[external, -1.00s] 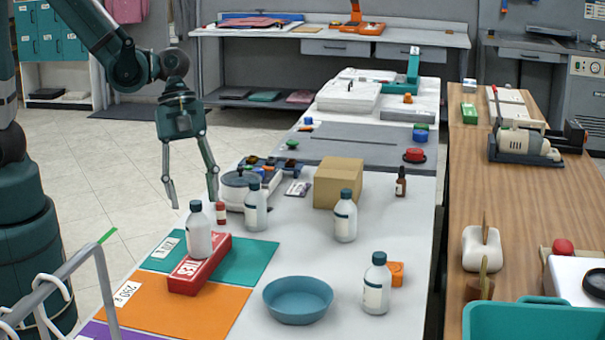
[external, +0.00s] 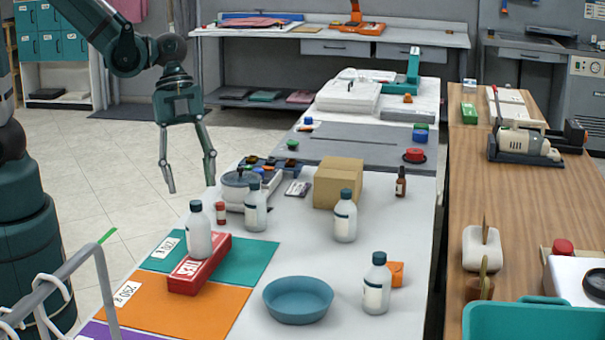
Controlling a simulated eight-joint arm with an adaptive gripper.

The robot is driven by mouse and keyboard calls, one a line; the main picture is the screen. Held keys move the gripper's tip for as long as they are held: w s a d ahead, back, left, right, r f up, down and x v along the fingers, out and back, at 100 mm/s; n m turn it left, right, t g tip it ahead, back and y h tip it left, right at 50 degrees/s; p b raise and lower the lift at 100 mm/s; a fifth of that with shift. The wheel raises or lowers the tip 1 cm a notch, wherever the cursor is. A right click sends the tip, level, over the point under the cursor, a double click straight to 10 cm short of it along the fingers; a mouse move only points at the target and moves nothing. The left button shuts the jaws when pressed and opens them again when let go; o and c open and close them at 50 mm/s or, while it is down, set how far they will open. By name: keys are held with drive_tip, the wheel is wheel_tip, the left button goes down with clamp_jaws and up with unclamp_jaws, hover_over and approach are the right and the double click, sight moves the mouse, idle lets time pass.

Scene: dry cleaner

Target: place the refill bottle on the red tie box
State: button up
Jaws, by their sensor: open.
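The red tie box (external: 184,278) lies on the teal and orange mats at the front left of the white table. A white bottle with a dark cap (external: 199,238) stands upright on it. Similar bottles stand on the table: one beside the scale (external: 255,210), one by the cardboard box (external: 345,218) and one right of the blue bowl (external: 376,288). I cannot tell by label which is the refill bottle. My gripper (external: 191,186) is open and empty, pointing down, above and behind the bottle on the box, apart from it.
A blue bowl (external: 298,300) sits at the front. A cardboard box (external: 325,194), a round-topped scale (external: 236,196), a dropper bottle (external: 401,182) and an orange block (external: 396,272) stand on the table.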

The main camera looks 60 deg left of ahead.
drive_tip(key=shift+a+r, duration=0.1)
drive_tip(key=a+r+n+t+y, duration=0.1)
drive_tip(key=a+r+n+t, duration=0.1)
drive_tip(key=a+r+n, duration=0.2)
drive_tip(key=a+r+n+t+y, duration=0.2)
drive_tip(key=a+r+n, duration=0.3)
drive_tip(key=a+n, duration=0.4)
drive_tip(key=a+r+n+t+y, duration=0.1)
drive_tip(key=a+r+n+t, duration=0.2)
drive_tip(key=a, duration=0.8)
drive_tip(key=shift+s+a+r+n+t+y, duration=0.35)
drive_tip(key=shift+r+n, duration=0.9)
drive_tip(key=shift+n, duration=0.65)
drive_tip(key=shift+f, duration=0.1)
